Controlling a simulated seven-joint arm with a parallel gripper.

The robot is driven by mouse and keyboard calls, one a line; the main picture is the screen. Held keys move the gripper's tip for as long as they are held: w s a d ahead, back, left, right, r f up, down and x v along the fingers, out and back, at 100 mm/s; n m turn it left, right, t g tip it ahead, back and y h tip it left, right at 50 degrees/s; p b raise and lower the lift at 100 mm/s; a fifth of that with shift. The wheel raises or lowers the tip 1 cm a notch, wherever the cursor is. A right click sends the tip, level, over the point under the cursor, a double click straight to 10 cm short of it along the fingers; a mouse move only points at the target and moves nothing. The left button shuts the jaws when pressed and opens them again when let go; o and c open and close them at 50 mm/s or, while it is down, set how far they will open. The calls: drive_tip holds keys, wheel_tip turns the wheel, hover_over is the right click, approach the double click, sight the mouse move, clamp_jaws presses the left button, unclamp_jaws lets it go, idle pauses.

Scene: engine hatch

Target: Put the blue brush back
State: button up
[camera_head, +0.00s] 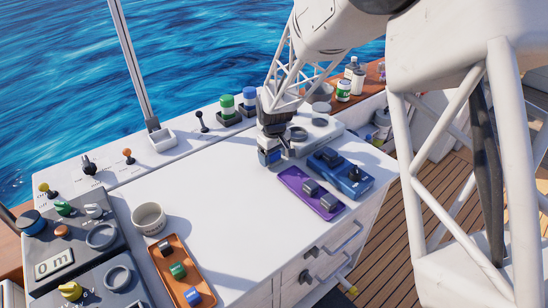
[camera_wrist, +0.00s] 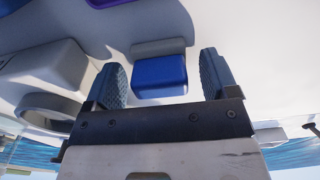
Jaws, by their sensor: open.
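My gripper (camera_head: 271,148) is low over the right part of the white counter, behind the purple tray. In the wrist view my gripper (camera_wrist: 165,85) is open, with one dark ribbed finger on each side of a blue block with a grey strip (camera_wrist: 159,76). Gaps show between the block and both fingers, so it is not clamped. This block looks like the blue brush, but I cannot tell for sure. In the head view the fingers largely hide that spot. Another small blue block (camera_head: 193,296) lies in the orange tray (camera_head: 172,248), near a green one.
The purple tray (camera_head: 310,193) with grey blocks and a blue device (camera_head: 340,172) stand close to the gripper's right. A white bowl (camera_head: 149,218) and control panels stand at left. Green and blue capped cylinders (camera_head: 227,106) stand behind. The counter's middle is clear.

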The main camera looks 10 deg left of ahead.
wheel_tip(320, 180, up, 11)
drive_tip(key=shift+r, duration=0.1)
idle(0.4)
drive_tip(key=shift+r, duration=0.1)
idle(0.7)
drive_tip(key=s+d+r+m+t, duration=0.1)
drive_tip(key=s+d+r+m, duration=0.1)
drive_tip(key=s+d+r, duration=0.55)
drive_tip(key=s+d+r+m, duration=0.3)
drive_tip(key=s+d+r, duration=0.1)
drive_tip(key=s+d, duration=0.6)
drive_tip(key=s+d+m, duration=0.2)
drive_tip(key=s+d, duration=0.2)
drive_tip(key=s, duration=0.6)
drive_tip(key=s+d+m+t, duration=0.1)
drive_tip(key=s+d, duration=0.4)
drive_tip(key=s, duration=0.5)
drive_tip(key=shift+s+d+f+m+t, duration=0.2)
drive_tip(key=shift+s+f+m+t, duration=0.15)
drive_tip(key=shift+m, duration=0.25)
